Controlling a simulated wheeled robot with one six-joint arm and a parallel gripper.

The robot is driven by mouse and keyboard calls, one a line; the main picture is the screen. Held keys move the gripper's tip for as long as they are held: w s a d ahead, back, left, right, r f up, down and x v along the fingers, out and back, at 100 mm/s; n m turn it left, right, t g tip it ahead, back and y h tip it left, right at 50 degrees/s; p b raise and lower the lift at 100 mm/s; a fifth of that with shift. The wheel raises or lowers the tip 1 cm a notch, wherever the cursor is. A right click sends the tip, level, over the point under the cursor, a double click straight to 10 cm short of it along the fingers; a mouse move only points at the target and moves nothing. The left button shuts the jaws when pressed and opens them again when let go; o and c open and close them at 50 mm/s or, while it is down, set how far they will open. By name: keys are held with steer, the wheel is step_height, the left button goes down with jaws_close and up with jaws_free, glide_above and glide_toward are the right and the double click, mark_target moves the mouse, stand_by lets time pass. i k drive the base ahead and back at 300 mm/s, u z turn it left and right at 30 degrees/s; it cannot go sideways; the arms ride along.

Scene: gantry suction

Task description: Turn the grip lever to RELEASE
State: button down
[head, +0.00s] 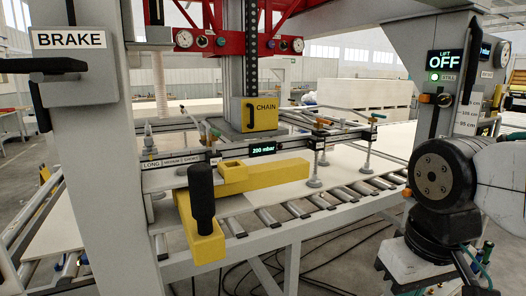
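No RELEASE label is readable, so I cannot tell for sure which part is the grip lever. A yellow control arm (238,177) reaches forward from the suction beam and carries an upright black handle (202,190) at its near end. A black lever (40,65) sticks out at the post marked BRAKE at the far left. The suction beam (220,158) shows a green "200 mbar" display (263,149) and the labels LONG, MEDIUM and SHORT. My arm's black and white links fill the right edge. My gripper is not in view.
Suction cups (314,182) hang from the beam over pale boards and a roller conveyor (270,218). The right post has a LIFT OFF, STILL display (445,60). Cables lie on the floor below the conveyor.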

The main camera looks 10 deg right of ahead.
mark_target(485, 104)
steer(key=z, duration=1.75)
steer(key=i, duration=0.9)
steer(key=u, duration=0.45)
